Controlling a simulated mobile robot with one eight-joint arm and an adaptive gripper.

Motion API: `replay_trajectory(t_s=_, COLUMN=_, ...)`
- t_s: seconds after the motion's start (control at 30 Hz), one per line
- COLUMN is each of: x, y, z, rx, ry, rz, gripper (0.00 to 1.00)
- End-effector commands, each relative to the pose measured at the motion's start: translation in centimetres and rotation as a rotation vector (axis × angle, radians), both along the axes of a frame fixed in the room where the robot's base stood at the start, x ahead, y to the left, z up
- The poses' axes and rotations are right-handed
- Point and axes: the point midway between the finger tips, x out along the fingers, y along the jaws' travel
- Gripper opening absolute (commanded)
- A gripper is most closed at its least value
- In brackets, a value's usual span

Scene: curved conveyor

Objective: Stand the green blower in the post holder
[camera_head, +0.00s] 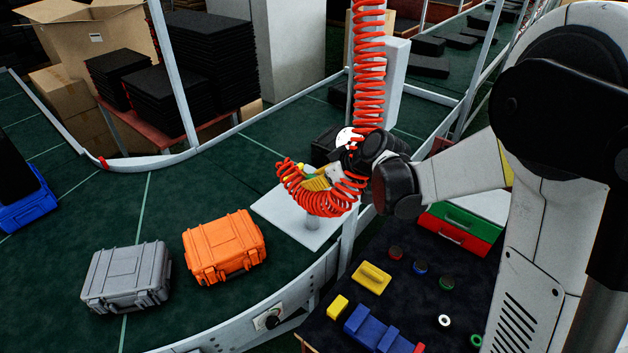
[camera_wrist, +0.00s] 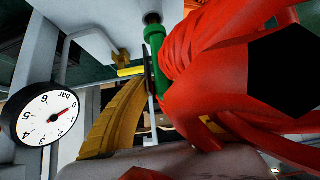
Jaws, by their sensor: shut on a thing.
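The green blower (camera_wrist: 156,48) shows in the wrist view as a green tube, partly hidden behind the red coiled hose (camera_wrist: 225,75). My gripper (camera_head: 317,181), with yellow fingers, is shut on the blower above the white plate; a curved yellow finger also shows in the wrist view (camera_wrist: 115,120). The hose hides much of the grip.
An orange case (camera_head: 224,247) and a grey case (camera_head: 127,277) lie on the green conveyor (camera_head: 165,205). The hose (camera_head: 368,60) hangs from above beside a post. A dark table (camera_head: 400,310) with coloured parts stands at the lower right. A pressure gauge (camera_wrist: 45,115) shows in the wrist view.

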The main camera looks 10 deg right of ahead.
Motion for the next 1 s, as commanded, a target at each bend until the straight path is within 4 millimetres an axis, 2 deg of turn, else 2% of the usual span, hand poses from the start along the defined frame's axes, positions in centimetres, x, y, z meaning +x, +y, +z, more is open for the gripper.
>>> replay_trajectory(t_s=1.0, x=0.0, y=0.0, z=-2.6, rx=0.000, ry=0.000, rz=0.000, gripper=0.11)
